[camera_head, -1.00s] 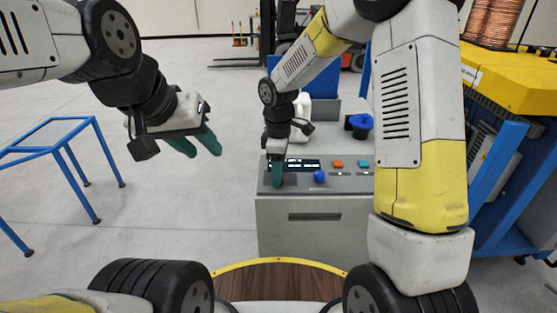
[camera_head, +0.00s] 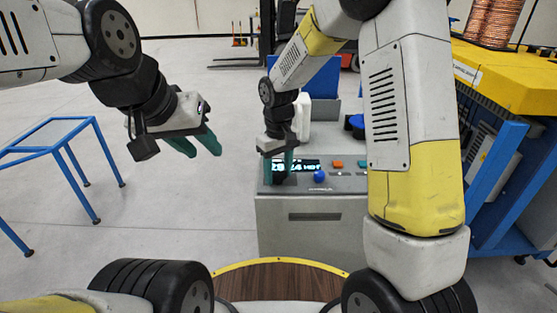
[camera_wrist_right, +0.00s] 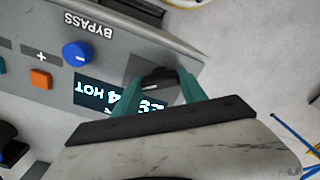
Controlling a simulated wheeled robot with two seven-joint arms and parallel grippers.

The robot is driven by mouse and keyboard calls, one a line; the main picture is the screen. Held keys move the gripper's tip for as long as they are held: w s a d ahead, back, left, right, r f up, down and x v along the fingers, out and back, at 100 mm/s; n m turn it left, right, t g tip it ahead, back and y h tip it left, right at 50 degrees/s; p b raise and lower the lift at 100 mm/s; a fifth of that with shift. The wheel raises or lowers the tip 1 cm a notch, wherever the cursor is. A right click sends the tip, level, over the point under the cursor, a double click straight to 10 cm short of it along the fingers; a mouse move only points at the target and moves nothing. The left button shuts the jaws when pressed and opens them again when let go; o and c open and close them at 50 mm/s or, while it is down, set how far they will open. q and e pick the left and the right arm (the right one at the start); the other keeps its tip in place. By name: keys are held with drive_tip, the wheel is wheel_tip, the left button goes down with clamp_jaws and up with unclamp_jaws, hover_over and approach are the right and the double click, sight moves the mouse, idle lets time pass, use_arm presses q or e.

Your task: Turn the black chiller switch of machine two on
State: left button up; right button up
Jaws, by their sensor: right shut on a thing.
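The black chiller switch (camera_wrist_right: 153,81) shows in the right wrist view near the panel's edge, between the green fingers of my right gripper (camera_wrist_right: 160,88). Those fingers are shut on it. In the head view my right gripper (camera_head: 279,172) is down at the left end of the grey control panel (camera_head: 345,184), and its fingers mostly hide the switch. A lit display (camera_head: 309,165) beside it reads a number and "HOT"; the digits are partly covered. My left gripper (camera_head: 205,152) is open and empty, in the air left of the panel.
A blue knob (camera_head: 319,175), marked BYPASS in the wrist view, and an orange button (camera_head: 338,164) sit right of the display. A blue-framed table (camera_head: 62,135) stands at left. A yellow and blue machine (camera_head: 510,85) stands at right. The floor between table and panel is clear.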

sight(279, 173)
drive_tip(key=shift+m, duration=0.6)
drive_tip(key=o, duration=1.4)
drive_tip(key=shift+c, duration=0.2)
drive_tip(key=shift+r, duration=3.9)
drive_tip(key=shift+d+r, duration=0.1)
drive_tip(key=s+d+r+m+t+y, duration=0.1)
drive_tip(key=s+d+r+m+t, duration=0.1)
drive_tip(key=s+d+r, duration=0.7)
drive_tip(key=s+d+r+m+t+y, duration=0.1)
drive_tip(key=s+d+r+m+t, duration=0.2)
drive_tip(key=s, duration=0.7)
drive_tip(key=shift+s+d+r+t, duration=0.25)
drive_tip(key=shift+d+r+t, duration=0.35)
drive_tip(key=shift+d, duration=0.5)
